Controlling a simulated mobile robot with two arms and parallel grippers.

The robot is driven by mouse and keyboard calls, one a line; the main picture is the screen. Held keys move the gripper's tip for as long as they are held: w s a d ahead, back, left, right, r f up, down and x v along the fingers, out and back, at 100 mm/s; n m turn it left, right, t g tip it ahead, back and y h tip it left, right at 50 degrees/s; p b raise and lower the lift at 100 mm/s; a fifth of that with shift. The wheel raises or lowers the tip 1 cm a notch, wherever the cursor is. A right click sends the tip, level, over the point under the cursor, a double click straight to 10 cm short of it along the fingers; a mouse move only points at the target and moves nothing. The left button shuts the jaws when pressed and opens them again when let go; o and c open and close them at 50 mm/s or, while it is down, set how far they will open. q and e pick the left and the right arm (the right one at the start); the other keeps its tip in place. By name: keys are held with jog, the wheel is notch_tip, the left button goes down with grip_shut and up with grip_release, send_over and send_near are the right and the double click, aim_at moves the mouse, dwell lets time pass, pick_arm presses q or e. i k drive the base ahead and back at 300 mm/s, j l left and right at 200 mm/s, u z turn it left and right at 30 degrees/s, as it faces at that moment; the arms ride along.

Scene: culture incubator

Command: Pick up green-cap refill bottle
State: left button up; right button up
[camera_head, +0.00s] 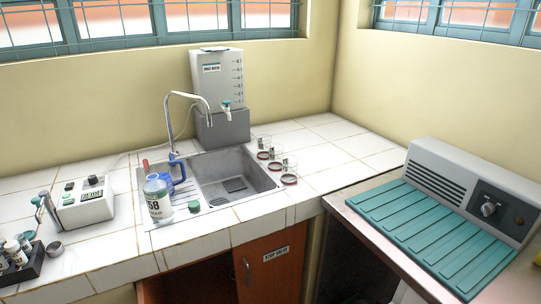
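Neither of my grippers is in view, and nothing is touching the bottle.
The sink (262,199) with its tap (186,97) lies right of the bottle. A blue-handled item (178,168) is close behind it. A white instrument (84,203) and a dark vial rack (30,266) are left. Several red-rimmed dishes (289,178) lie right of the sink.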

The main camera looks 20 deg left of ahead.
aim_at(156, 190)
jog(key=u, duration=1.55)
